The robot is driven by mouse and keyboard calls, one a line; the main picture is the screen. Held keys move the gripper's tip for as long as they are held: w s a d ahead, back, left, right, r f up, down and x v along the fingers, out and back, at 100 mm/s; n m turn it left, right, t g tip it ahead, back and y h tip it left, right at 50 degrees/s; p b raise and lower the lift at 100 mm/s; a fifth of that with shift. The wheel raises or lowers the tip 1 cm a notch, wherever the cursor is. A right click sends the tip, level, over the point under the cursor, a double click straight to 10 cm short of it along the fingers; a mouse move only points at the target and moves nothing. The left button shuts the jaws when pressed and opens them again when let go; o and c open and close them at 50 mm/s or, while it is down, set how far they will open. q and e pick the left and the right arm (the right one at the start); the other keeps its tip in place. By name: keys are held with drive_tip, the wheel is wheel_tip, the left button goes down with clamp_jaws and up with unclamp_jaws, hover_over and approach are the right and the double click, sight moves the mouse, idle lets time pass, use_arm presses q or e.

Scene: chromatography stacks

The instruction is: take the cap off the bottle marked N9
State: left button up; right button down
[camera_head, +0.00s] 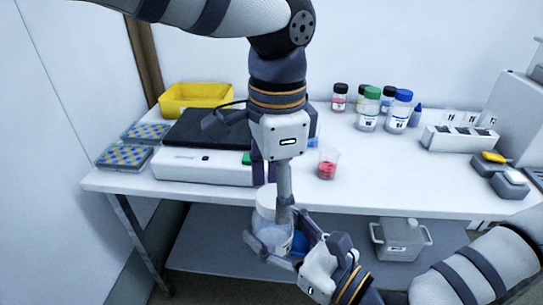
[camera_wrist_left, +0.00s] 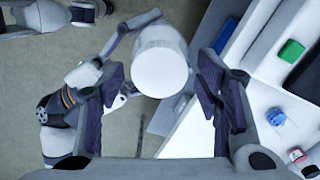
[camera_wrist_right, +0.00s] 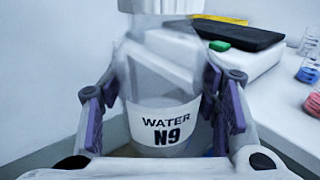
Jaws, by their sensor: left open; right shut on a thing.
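The bottle marked N9 (camera_wrist_right: 168,125) is clear with a white label reading WATER N9. My right gripper (camera_wrist_right: 160,105) is shut on its sides and holds it upright in the air, in front of the table. In the head view the bottle (camera_head: 270,236) shows between the right fingers. Its white cap (camera_wrist_right: 165,6) sits on top; in the left wrist view the cap's round top (camera_wrist_left: 160,67) faces my camera. My left gripper (camera_head: 271,182) points down just above the cap, open. Its pads stand apart on either side of the cap, and I see no contact.
The white table (camera_head: 350,180) carries a black-topped device (camera_head: 200,168), a yellow bin (camera_head: 200,97), a beaker of red liquid (camera_head: 327,165) and several capped bottles at the back. A grey lidded box (camera_head: 400,240) stands on the lower shelf (camera_head: 220,245).

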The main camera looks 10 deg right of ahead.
sight(275, 196)
use_arm(q)
drive_tip(key=shift+f, duration=0.45)
drive_tip(key=c, duration=1.2)
drive_tip(key=shift+n, duration=1.4)
drive_tip(key=shift+r, duration=0.15)
drive_tip(key=shift+r, duration=1)
drive_tip(key=shift+s+r, duration=0.1)
drive_tip(key=shift+r, duration=1.9)
